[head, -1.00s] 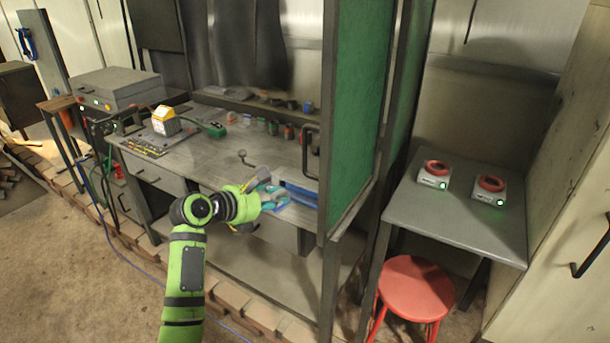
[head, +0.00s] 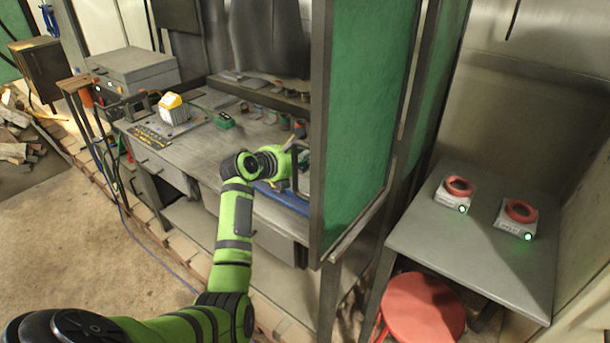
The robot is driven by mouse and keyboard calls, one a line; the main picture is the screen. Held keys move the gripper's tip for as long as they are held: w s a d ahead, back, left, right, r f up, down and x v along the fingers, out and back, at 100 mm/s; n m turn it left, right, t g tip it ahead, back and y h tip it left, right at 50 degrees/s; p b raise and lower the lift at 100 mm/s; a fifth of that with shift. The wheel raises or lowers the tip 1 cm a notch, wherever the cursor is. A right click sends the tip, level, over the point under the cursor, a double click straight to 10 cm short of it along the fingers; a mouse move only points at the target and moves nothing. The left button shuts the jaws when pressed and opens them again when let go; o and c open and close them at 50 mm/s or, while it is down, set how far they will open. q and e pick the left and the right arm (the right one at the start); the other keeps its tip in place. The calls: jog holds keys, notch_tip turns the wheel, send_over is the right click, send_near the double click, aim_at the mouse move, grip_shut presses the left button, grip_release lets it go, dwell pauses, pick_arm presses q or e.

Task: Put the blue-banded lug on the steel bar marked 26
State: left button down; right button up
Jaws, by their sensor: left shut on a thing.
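The fingertips are small and partly hidden by the handle and the screen's edge post. I cannot pick out the blue-banded lug or the steel bar marked 26. Several small dark and coloured parts stand at the back of the workbench (head: 190,150), too small to read. The screen hides the right part of the bench. My right gripper is not in view.
A grey side table (head: 475,265) at right holds two white units with red rings (head: 458,188) (head: 520,212) and green lights. A red stool (head: 423,308) stands below. A yellow-topped device (head: 173,110) and a green tool (head: 224,121) sit on the bench.

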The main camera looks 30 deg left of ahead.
aim_at(301, 188)
pick_arm(q)
jog(key=shift+s+f, duration=0.1)
jog(key=shift+f, duration=0.75)
notch_tip(301, 188, down, 3)
jog(key=shift+f, duration=0.2)
jog(key=shift+a+f, duration=0.1)
jog(key=shift+f, duration=0.05)
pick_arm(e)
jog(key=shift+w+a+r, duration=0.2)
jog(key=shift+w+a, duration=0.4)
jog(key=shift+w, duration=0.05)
pick_arm(q)
jog(key=shift+f, duration=0.15)
jog(key=c, duration=1.3)
grip_release()
jog(key=shift+c, duration=0.2)
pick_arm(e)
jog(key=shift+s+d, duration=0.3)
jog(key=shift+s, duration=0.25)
